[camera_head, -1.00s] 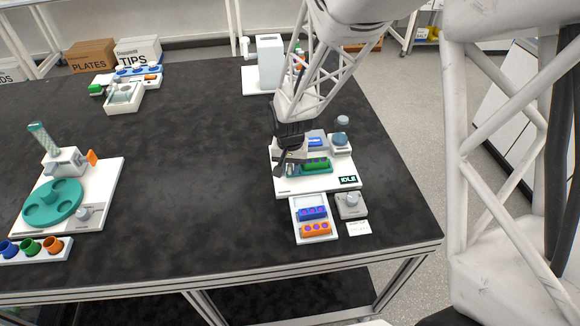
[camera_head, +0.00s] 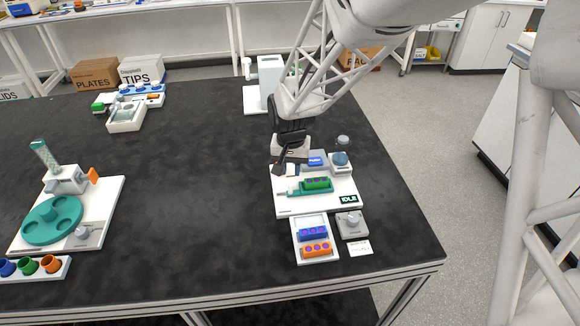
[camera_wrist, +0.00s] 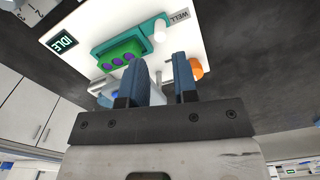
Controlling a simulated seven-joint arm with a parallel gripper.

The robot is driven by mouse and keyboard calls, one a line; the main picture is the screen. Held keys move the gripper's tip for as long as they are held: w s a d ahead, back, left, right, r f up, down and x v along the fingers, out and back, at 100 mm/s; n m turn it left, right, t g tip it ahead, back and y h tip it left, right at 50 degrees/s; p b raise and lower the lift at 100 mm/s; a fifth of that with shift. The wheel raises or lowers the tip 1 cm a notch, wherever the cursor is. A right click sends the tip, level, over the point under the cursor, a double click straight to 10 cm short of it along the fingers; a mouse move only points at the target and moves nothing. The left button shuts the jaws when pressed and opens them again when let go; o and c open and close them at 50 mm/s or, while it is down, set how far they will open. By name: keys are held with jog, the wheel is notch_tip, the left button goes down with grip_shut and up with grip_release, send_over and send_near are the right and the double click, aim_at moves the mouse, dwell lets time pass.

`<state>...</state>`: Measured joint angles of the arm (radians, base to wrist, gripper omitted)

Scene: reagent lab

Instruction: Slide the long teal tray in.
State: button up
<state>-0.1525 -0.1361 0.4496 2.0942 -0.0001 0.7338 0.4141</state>
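The long teal tray (camera_head: 297,191) lies on a white station (camera_head: 320,206) marked IDLE, and carries a green block (camera_head: 318,183) with purple wells. Its narrow end points left in the head view. In the wrist view the teal tray (camera_wrist: 149,25) and green block (camera_wrist: 124,52) are at the upper left, with a white knob (camera_wrist: 160,31) at the tray's narrow end. My gripper (camera_head: 279,169) is above the station's back left. In the wrist view its two blue-grey fingers (camera_wrist: 164,62) are apart with a gap, and nothing is clearly held. They look clear of the tray.
A blue labelled block (camera_head: 316,161) and a round-topped grey device (camera_head: 341,161) stand at the station's back. A white rack (camera_head: 302,222) with a blue and an orange block sits in front, beside a knob box (camera_head: 351,225).

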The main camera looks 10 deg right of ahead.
aim_at(291, 184)
jog(key=shift+o, duration=0.5)
jog(key=shift+o, duration=0.9)
jog(key=shift+r, duration=0.15)
jog(key=shift+f, duration=3.85)
grip_shut()
